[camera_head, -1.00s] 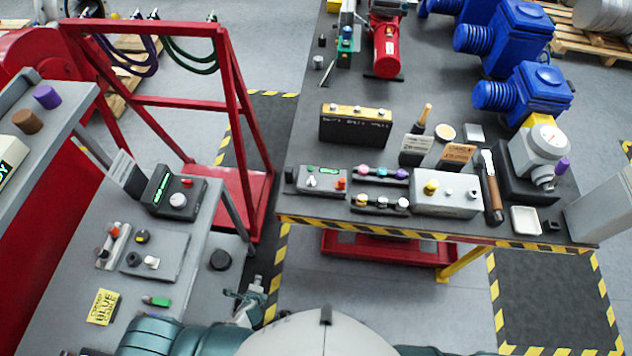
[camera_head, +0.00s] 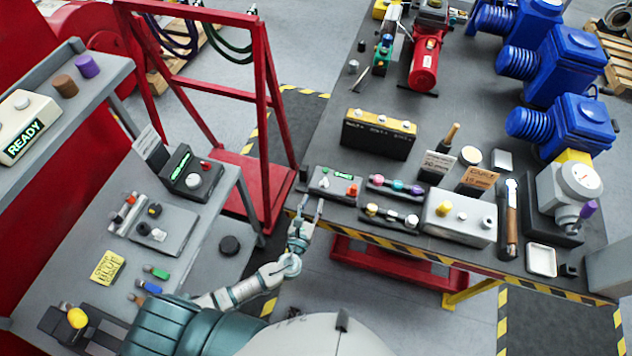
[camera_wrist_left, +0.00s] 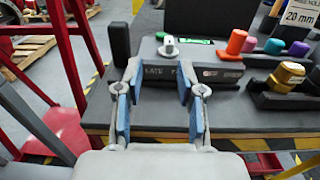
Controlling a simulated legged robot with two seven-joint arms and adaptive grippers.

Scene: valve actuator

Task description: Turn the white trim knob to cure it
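A small dark grey control box (camera_head: 333,192) stands near the front left corner of the right-hand table. It carries a white knob (camera_head: 325,183), a green-lit display (camera_head: 344,176) and an orange knob (camera_head: 352,189). In the left wrist view the white knob (camera_wrist_left: 168,46) stands on the box top (camera_wrist_left: 205,57), straight ahead beyond the fingers. My left gripper (camera_head: 311,208) is at the table's front edge, just short of the box. In the left wrist view my left gripper (camera_wrist_left: 159,75) is open and empty, its blue-padded fingers apart. The fingers partly cover lettering on the box front. My right gripper is not shown.
Knob racks (camera_head: 395,185) and a pale box with a yellow knob (camera_head: 458,222) stand right of the control box. A black box (camera_head: 380,138) stands behind. A red frame (camera_head: 268,110) rises at the left. Another bench (camera_head: 205,235) holds another white-knobbed box (camera_head: 190,175).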

